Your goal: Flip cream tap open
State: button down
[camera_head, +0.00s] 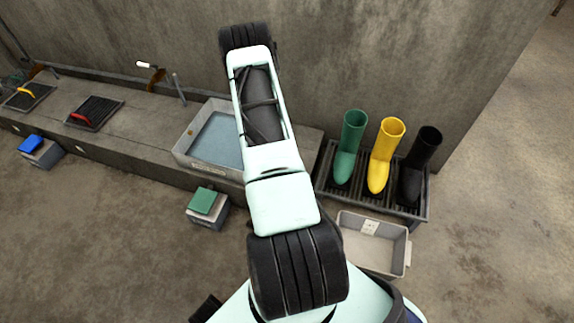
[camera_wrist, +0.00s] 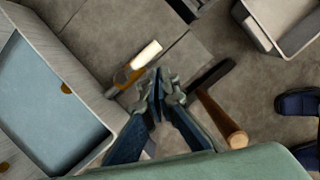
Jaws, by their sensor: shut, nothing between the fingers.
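The cream tap (camera_head: 147,65) shows in the head view at the back of the stone ledge, against the wall, its pale lever on a brass-brown body. In the wrist view, the cream lever (camera_wrist: 146,54) slants up and right from the brass body (camera_wrist: 122,76). My gripper (camera_wrist: 166,76) is shut and empty, its fingertips just below and right of the lever. I cannot tell whether they touch it. In the head view my gripper is hidden behind my arm.
The water-filled basin (camera_head: 188,147) is left of my arm; its rim also shows in the wrist view (camera_wrist: 88,103). A wooden-handled tool (camera_wrist: 217,112) lies right of the fingers. Red (camera_head: 83,116) and yellow (camera_head: 25,91) levers are farther left. Boots (camera_head: 380,158) stand right.

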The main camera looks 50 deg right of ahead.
jog(key=shift+p+v, duration=0.35)
jog(key=shift+v, duration=0.7)
